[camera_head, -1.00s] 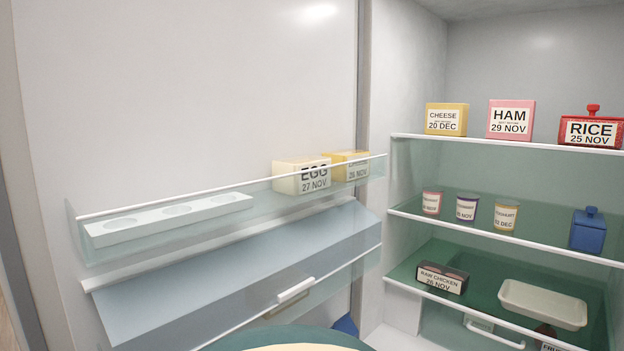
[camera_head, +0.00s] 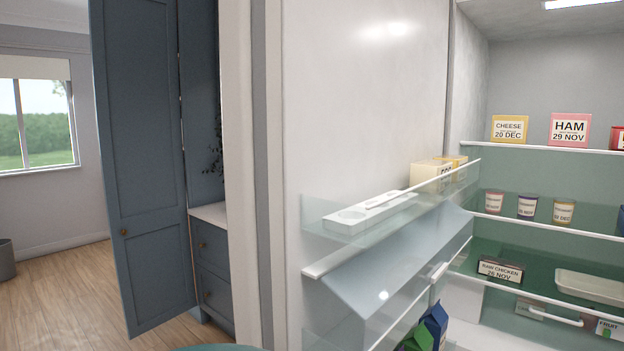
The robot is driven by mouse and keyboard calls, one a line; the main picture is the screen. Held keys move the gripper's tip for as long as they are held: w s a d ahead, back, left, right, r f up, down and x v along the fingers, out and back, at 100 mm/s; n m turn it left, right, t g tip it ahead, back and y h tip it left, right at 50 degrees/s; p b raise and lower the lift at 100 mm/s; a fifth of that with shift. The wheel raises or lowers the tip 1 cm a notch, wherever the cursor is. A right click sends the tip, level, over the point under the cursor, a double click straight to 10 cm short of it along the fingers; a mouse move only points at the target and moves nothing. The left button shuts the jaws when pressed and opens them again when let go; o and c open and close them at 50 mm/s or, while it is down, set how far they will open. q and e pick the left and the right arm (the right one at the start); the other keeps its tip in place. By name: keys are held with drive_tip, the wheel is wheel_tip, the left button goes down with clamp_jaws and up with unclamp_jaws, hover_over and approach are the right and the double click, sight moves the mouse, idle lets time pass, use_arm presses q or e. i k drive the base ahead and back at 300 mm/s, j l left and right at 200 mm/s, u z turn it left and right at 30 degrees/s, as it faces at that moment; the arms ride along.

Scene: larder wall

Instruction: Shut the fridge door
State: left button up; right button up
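The fridge door (camera_head: 350,90) stands open, its white inner face filling the middle of the view. Its clear upper shelf holds a white egg tray (camera_head: 370,212) and pale boxes (camera_head: 428,172), one marked EGG. A lidded bluish compartment (camera_head: 395,255) is below it. The fridge interior (camera_head: 505,55) is open at the right, with stocked shelves. The door's free edge (camera_head: 262,180) faces left. Neither of my grippers is in view.
A tall blue cupboard door (camera_head: 140,170) stands open left of the fridge door, beside blue drawers (camera_head: 212,270). Wooden floor (camera_head: 60,285) is clear at the far left, below a window (camera_head: 35,120). A grey bin (camera_head: 6,260) stands at the left edge.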

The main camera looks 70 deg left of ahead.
sight(328, 107)
drive_tip(key=k+j+u, duration=0.1)
drive_tip(key=k+j, duration=0.2)
drive_tip(key=j, duration=0.15)
drive_tip(key=k+j+u, duration=0.15)
drive_tip(key=k+j, duration=0.15)
drive_tip(key=j, duration=0.15)
drive_tip(key=k+j, duration=0.1)
drive_tip(key=j, duration=0.45)
drive_tip(key=k+j+u, duration=0.1)
drive_tip(key=j, duration=0.4)
drive_tip(key=k+j+u, duration=0.1)
drive_tip(key=j, duration=0.45)
drive_tip(key=k, duration=0.05)
